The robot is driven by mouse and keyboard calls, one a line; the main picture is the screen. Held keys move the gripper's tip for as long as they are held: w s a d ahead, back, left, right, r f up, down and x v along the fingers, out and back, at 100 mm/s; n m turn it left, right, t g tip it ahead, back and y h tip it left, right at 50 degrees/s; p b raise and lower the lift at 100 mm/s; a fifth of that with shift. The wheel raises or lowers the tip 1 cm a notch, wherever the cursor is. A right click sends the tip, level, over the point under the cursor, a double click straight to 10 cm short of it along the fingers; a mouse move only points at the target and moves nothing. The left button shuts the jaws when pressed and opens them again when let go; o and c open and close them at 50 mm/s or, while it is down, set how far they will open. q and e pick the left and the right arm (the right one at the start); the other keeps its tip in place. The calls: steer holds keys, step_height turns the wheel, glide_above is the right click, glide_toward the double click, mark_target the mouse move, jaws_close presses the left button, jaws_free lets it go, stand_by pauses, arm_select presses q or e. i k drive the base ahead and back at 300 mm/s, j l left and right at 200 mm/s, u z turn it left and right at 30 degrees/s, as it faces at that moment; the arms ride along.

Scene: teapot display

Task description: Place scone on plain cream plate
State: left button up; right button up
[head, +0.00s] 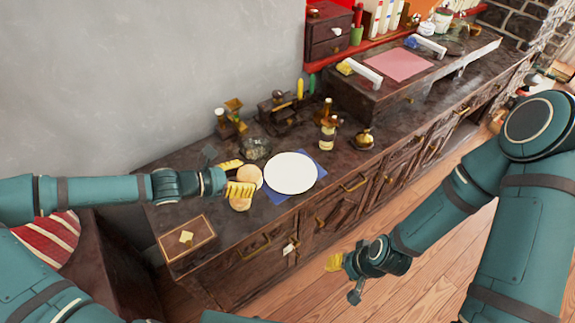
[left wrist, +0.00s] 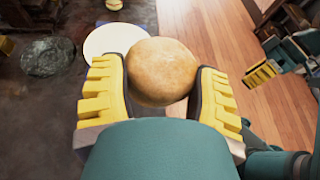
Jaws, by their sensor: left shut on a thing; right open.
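The scone (left wrist: 162,72) is a round golden-brown bun between the yellow fingers of my left gripper (left wrist: 160,88) in the left wrist view. In the head view, the left gripper (head: 236,176) is shut on the scone (head: 251,178), just left of the plain cream plate (head: 291,174). The plate looks empty and lies on a blue cloth (head: 311,162). In the left wrist view, the plate (left wrist: 108,40) is partly hidden behind the scone. My right gripper (head: 346,270) is open and empty, out in front of the counter over the floor.
A wooden box (head: 187,240) is at the counter's near left. The counter right of the plate has some free room.

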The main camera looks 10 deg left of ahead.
mark_target(282, 178)
steer(key=i+l+u, duration=0.45)
steer(key=l, duration=0.2)
steer(key=i+l+u, duration=0.25)
steer(key=l+u, duration=0.2)
steer(key=l, duration=0.3)
steer(key=i, duration=0.05)
